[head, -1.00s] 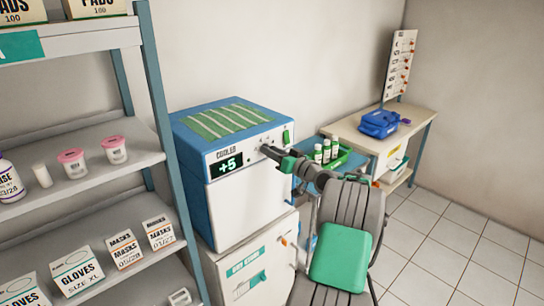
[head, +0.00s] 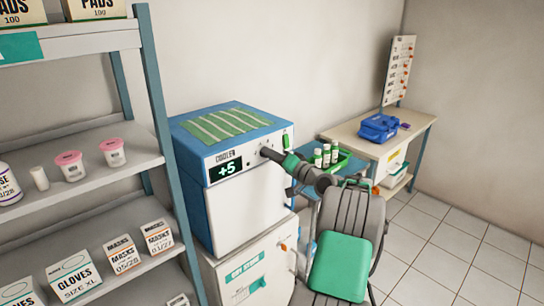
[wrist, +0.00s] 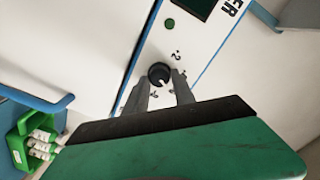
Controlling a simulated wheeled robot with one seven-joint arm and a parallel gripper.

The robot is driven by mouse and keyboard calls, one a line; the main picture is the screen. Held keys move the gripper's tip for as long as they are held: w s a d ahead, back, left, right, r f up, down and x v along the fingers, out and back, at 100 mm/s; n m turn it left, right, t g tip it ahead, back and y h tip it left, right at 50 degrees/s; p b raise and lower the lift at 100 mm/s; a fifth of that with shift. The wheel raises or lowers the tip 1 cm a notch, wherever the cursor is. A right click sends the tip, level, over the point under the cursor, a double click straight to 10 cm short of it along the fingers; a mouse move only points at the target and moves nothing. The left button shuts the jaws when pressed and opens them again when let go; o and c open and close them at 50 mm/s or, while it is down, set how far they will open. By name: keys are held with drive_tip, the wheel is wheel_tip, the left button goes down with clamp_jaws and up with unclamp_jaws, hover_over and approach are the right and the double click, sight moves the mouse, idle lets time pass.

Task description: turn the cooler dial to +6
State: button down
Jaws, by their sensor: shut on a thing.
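The cooler (head: 245,205) is a white and blue box with a green-striped top. Its display (head: 226,170) reads +5. The black round dial (wrist: 159,74) shows in the wrist view, with printed marks around it on the white panel. My gripper (wrist: 165,84) is shut on the dial, one finger on each side. In the head view my gripper (head: 268,153) reaches the right part of the front panel and hides the dial.
A shelf (head: 85,165) with boxes and jars stands at the left. A green tray (head: 343,163) of small bottles is right of the cooler.

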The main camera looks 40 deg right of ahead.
idle(0.3)
drive_tip(key=c, duration=1.1)
unclamp_jaws()
drive_tip(key=shift+o, duration=0.2)
drive_tip(key=s+b, duration=0.2)
drive_tip(key=s, duration=0.6)
drive_tip(key=shift+d, duration=0.1)
